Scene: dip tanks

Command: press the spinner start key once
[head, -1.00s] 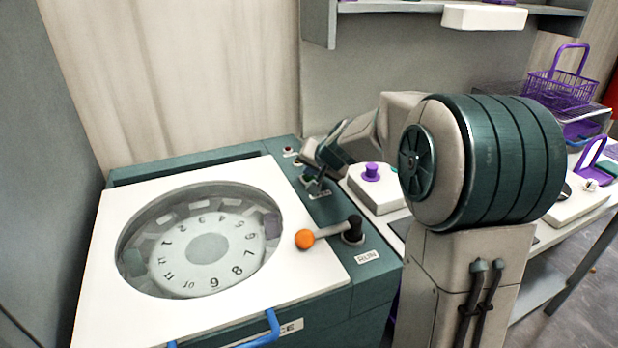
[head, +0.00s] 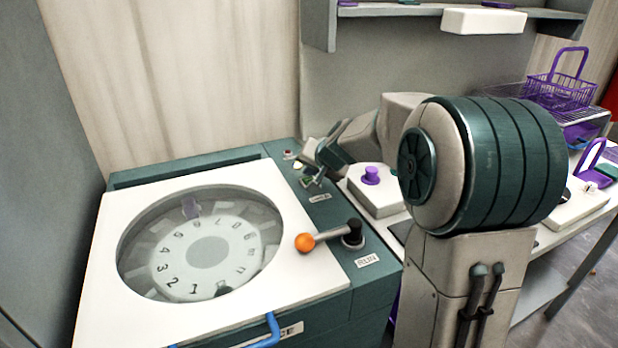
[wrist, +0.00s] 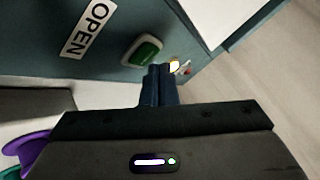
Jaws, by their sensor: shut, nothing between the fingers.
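The spinner (head: 130,168) is a teal machine with a white lid (head: 100,270) and a round window over a numbered dial (head: 208,252). Its small keys and lamps are at the back right. In the wrist view a green key (wrist: 143,50) in a pale surround sits beside an OPEN label (wrist: 89,30). A bright yellow-white lit piece (wrist: 174,64) and a small red one (wrist: 187,71) lie beyond. My gripper (wrist: 160,70) is shut and empty, its tips over the panel beside the green key. I cannot tell whether they touch anything. The tips partly cover the lit piece.
An orange-knobbed lever (head: 305,242) stands on the right of the spinner top, by a RUN label (head: 367,261). A white box with a purple knob (head: 371,175) stands close right of my gripper. A shelf (head: 400,12) hangs behind. A purple basket (head: 560,90) stands far right.

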